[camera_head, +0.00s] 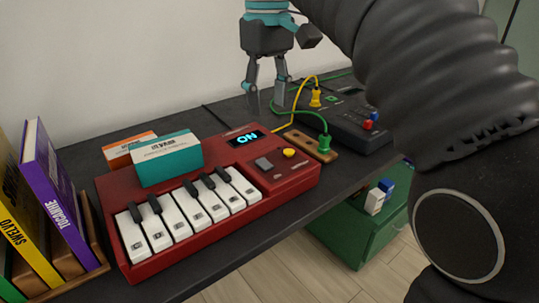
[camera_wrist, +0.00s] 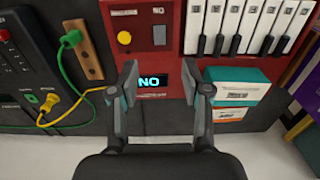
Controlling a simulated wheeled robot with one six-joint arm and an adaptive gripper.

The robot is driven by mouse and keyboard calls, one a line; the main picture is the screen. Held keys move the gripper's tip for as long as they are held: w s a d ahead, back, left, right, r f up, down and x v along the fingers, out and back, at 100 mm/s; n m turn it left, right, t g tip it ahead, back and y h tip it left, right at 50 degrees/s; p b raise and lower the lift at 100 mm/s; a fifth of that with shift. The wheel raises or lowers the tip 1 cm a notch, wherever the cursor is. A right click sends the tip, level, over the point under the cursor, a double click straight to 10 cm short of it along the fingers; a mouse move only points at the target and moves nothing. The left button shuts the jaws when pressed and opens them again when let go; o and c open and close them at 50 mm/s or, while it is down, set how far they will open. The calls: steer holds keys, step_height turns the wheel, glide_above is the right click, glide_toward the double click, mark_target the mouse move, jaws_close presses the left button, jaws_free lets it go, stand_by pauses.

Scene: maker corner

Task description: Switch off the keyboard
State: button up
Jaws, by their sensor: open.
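The red keyboard (camera_head: 300,180) lies on the dark table with white and black keys at its left front. Its small display (camera_head: 246,139) is lit and reads ON. A grey square switch (camera_head: 263,163) and a round yellow knob (camera_head: 289,152) sit on the panel in front of the display. In the wrist view the display (camera_wrist: 152,81) shows between my fingers, with the yellow knob (camera_wrist: 124,38) and the grey switch (camera_wrist: 159,35) beyond the fingertips. My gripper (camera_head: 267,98) is open and empty, pointing down behind the keyboard; in the wrist view its fingers (camera_wrist: 159,72) are spread apart.
A teal box (camera_head: 168,160) and an orange box (camera_head: 125,146) stand at the keyboard's back left. Books (camera_head: 55,185) stand at far left. Green and yellow cables run near a wooden strip (camera_head: 310,143) and a dark device (camera_head: 350,125) on the right. A green cabinet (camera_head: 345,235) stands below.

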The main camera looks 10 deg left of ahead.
mark_target(268, 167)
step_height(268, 167, down, 13)
steer(key=shift+r, duration=0.15)
stand_by(0.4)
jaws_close()
